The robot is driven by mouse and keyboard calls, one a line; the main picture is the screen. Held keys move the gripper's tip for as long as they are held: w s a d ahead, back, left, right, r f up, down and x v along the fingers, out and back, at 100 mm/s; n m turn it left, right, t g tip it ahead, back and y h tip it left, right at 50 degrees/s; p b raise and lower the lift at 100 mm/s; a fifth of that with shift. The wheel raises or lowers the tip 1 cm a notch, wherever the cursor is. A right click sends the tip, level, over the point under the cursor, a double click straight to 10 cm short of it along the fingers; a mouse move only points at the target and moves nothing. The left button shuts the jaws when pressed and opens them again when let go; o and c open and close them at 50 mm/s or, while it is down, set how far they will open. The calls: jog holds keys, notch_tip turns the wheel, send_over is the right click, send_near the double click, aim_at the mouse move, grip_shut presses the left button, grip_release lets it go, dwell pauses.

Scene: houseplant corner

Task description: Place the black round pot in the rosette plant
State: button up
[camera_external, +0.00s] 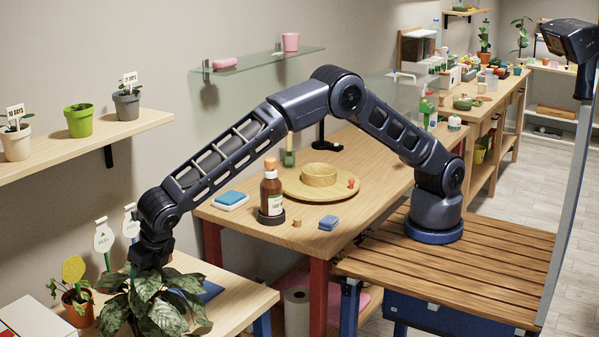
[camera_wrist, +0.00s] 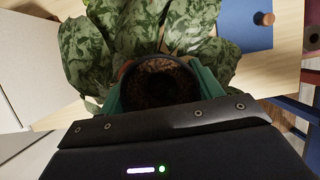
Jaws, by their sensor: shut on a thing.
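The leafy plant (camera_external: 165,308) with broad, silvery-green mottled leaves stands on the light wooden bench at the front left. Its leaves also fill the upper part of the wrist view (camera_wrist: 90,48). My gripper (camera_external: 150,262) is low over the plant, pointing down, with its tips partly lost among the leaves. In the wrist view my gripper (camera_wrist: 160,88) has green fingers on either side of a dark round thing, apparently the black round pot (camera_wrist: 158,94), and is shut on it. Brown, soil-like texture shows at its far edge. Whether the pot touches the plant is hidden.
A small terracotta pot with a yellow tag (camera_external: 76,300) and white label stakes (camera_external: 104,236) stand close by on the left. A blue flat thing (camera_wrist: 242,24) lies behind the leaves on the right. A shelf with small pots (camera_external: 80,120) is above.

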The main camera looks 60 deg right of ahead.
jog(key=shift+f, duration=0.45)
jog(key=o, duration=1)
jog(key=shift+o, duration=0.2)
jog(key=shift+r, duration=0.3)
jog(key=v, duration=1.2)
jog(key=shift+r, duration=0.15)
